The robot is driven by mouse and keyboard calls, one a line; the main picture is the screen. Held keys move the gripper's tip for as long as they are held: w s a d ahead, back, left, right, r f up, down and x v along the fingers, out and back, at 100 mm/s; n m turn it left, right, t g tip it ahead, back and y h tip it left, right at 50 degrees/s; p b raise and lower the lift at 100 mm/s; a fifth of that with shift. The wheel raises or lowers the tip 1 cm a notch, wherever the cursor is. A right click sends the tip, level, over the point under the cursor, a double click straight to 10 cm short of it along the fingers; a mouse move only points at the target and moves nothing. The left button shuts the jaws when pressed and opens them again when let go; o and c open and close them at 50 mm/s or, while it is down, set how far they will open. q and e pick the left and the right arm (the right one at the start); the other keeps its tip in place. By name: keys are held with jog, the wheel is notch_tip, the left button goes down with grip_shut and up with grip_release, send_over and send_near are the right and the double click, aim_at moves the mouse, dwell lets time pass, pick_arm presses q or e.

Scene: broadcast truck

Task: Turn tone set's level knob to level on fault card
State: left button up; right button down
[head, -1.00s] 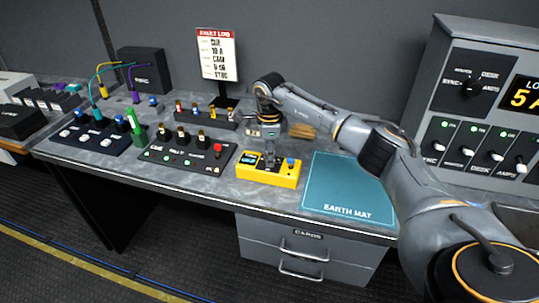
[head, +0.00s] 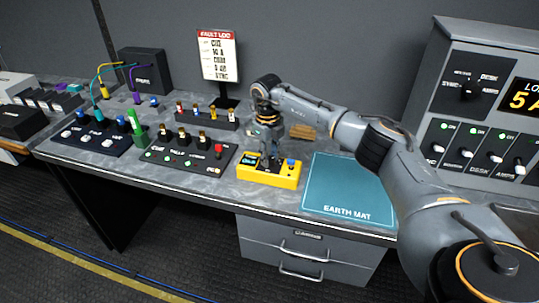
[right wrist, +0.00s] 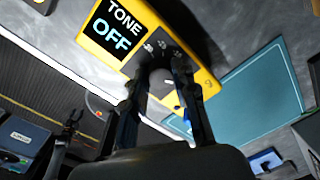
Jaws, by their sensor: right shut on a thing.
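The yellow tone set (head: 279,178) sits on the bench near its front edge. Its screen (right wrist: 110,28) reads "TONE OFF" in the right wrist view. My right gripper (head: 269,165) points down onto the top of the tone set. In the right wrist view its fingers (right wrist: 163,82) are shut on the level knob, which they mostly hide. A dark shape like my left gripper (right wrist: 72,122) shows low in the wrist view.
The teal earth mat (head: 345,190) lies right of the tone set. A black panel (head: 185,155) with knobs and a red-topped control stands close on its left. A small wooden block (head: 302,131) lies behind. A tall console (head: 480,110) stands at the right.

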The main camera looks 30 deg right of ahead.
jog(key=shift+m, duration=0.9)
jog(key=c, duration=1)
grip_release()
jog(key=shift+c, duration=0.2)
notch_tip(320, 180, up, 12)
jog(key=shift+a, duration=0.25)
jog(key=shift+a, duration=0.1)
